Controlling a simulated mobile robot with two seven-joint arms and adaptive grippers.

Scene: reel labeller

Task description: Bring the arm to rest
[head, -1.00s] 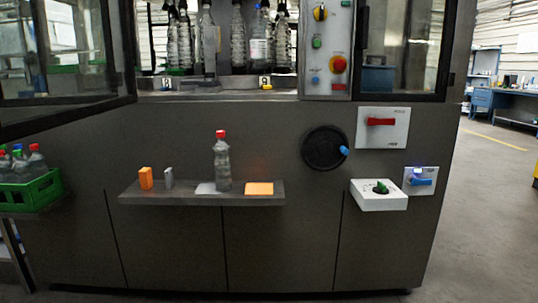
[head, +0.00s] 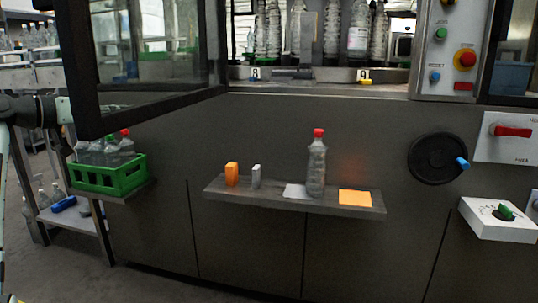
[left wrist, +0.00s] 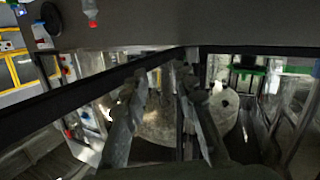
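My left arm (head: 28,109) comes in at the left edge of the head view, beside the frame of the open glass door. Its gripper cannot be made out there. In the left wrist view the two fingers of my left gripper (left wrist: 163,85) stand apart, with nothing seen held between them. That view is tilted and shows the machine upside down, with a dark bar crossing behind the fingers. My right arm and gripper are in neither view.
The open glass door (head: 150,60) juts out near my left arm. Below it is a green crate (head: 108,177) of bottles.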

